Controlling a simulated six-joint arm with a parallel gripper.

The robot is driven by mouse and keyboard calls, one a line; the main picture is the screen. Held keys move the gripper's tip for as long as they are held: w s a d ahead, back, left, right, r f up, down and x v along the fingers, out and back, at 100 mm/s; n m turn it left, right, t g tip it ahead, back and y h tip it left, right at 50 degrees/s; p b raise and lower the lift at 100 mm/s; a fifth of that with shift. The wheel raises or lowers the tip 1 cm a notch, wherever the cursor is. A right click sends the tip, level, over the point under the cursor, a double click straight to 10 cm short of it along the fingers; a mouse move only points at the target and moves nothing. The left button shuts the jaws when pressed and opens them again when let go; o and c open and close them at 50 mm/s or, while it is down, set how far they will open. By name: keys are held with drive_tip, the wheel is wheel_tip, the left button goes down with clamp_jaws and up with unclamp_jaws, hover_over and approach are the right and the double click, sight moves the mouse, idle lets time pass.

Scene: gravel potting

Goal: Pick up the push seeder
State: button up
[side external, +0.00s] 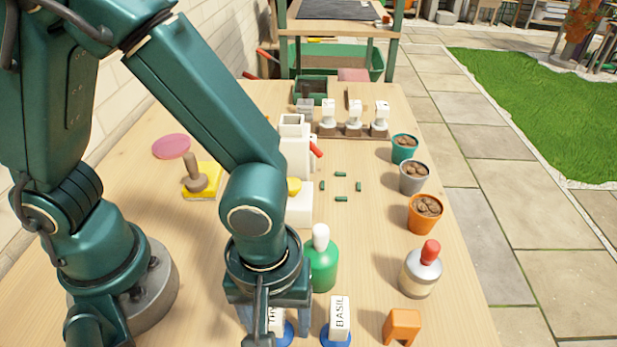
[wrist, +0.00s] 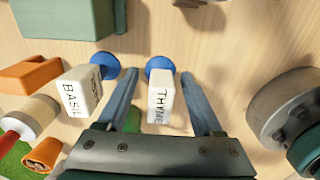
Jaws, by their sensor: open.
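No thing is marked as the push seeder, and I cannot tell for certain which it is. A white block lettered THYME (wrist: 160,100) with a round blue foot (wrist: 159,66) stands between the fingers of my gripper (wrist: 158,76) in the wrist view. The fingers are open, with a gap on each side of it. In the side view my gripper (side external: 268,318) points down at the near table, partly hiding this block (side external: 277,318). A similar white block lettered BASIL (side external: 340,312) on a blue foot stands just to the right; it also shows in the wrist view (wrist: 80,92).
A green bottle (side external: 322,265) stands close behind the blocks. A red-capped bottle (side external: 421,270) and an orange block (side external: 402,325) are to the right. Three pots, including an orange one (side external: 425,213), line the right edge. A white dispenser (side external: 296,150) stands farther back.

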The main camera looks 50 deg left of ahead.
clamp_jaws()
idle(0.5)
